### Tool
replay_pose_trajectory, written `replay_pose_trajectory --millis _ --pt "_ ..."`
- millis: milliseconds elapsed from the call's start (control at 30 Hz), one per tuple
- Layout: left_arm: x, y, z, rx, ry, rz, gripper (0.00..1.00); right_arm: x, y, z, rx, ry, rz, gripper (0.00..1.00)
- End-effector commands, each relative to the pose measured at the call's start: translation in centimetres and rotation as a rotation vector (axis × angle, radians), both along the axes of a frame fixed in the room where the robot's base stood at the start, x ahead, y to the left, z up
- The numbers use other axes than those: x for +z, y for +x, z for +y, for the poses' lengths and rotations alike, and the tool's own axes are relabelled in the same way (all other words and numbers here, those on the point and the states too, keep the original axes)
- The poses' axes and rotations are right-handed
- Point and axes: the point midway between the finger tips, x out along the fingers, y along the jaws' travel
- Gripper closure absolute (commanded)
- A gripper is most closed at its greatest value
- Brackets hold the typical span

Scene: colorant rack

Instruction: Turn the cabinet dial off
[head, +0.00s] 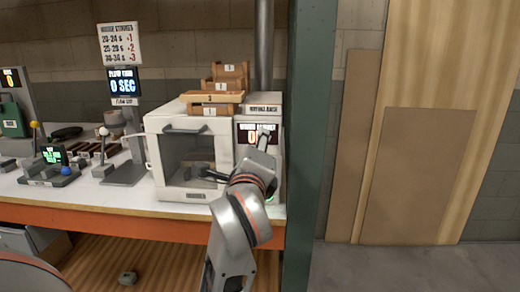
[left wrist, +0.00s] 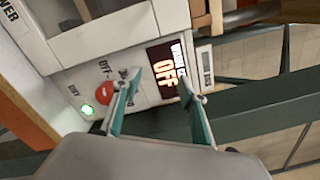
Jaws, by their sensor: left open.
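The white cabinet (head: 186,148) stands on the bench, with a control panel on its right side. My right gripper is out of view.
A green post (head: 310,130) stands just right of the cabinet. Wooden boxes (head: 230,75) sit on the cabinet top. Open floor lies to the right.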

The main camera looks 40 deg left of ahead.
Motion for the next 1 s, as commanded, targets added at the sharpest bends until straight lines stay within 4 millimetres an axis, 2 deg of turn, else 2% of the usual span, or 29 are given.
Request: replay_pose_trajectory --millis 33,200,667,867,1000 --pt "0.0 0.2 0.0 -0.004 -0.023 -0.012 0.58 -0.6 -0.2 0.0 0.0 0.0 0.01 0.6" --pt "0.5 0.4 0.1 -0.011 -0.068 -0.042 0.58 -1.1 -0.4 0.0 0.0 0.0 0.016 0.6" --pt "0.6 0.3 0.0 -0.01 -0.055 -0.036 0.57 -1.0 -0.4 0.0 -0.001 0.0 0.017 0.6" --pt "-0.8 -0.9 -0.3 0.011 0.115 0.073 0.57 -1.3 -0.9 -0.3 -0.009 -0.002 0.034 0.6" --pt "-3.1 -2.6 -1.1 0.019 0.335 0.217 0.57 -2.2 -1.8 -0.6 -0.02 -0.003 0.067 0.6"
